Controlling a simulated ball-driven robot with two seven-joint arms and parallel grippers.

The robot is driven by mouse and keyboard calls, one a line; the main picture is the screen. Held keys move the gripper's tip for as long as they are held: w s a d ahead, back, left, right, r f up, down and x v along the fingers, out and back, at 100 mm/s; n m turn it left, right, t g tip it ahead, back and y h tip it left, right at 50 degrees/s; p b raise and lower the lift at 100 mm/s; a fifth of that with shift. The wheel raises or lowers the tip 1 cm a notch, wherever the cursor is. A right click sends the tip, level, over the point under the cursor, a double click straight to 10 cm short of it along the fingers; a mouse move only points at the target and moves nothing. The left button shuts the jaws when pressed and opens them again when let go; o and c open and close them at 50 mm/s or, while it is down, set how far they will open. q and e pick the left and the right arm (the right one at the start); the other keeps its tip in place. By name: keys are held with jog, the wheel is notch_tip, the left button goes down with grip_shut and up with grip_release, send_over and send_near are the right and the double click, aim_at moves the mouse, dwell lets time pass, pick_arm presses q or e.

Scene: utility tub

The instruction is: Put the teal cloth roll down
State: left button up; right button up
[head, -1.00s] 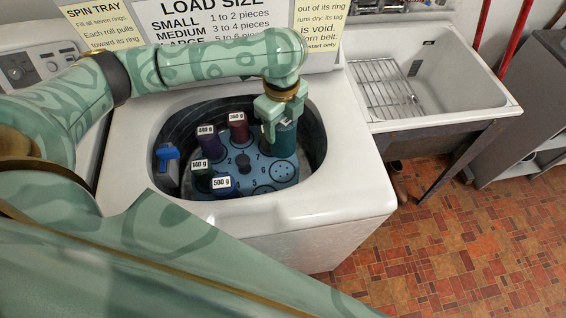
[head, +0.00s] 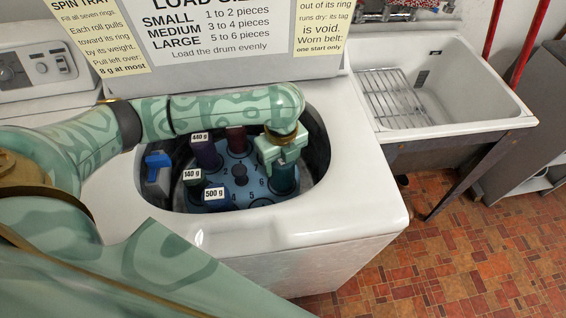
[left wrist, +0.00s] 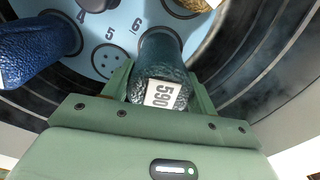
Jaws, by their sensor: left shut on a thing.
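The teal cloth roll (head: 285,181) is upright in my left gripper (head: 279,158), inside the washer tub. Its white tag reads 590 in the left wrist view, where the roll (left wrist: 160,57) sits between the two fingers (left wrist: 160,82). The roll's lower end is over the right part of the blue numbered tray (head: 240,174), beside the number 6. I cannot tell whether it touches the tray. My right gripper is out of view.
A purple roll (head: 206,154), a maroon roll (head: 236,139), a green 140 g roll (head: 194,181) and a blue 500 g roll (head: 217,203) stand on the tray. A blue-topped part (head: 158,160) is at the tub's left. The washer rim (head: 300,222) surrounds the tub.

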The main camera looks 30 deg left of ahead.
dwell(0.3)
pick_arm(q)
jog(key=o, duration=1.4)
notch_tip(320, 180, up, 12)
jog(key=p, duration=0.6)
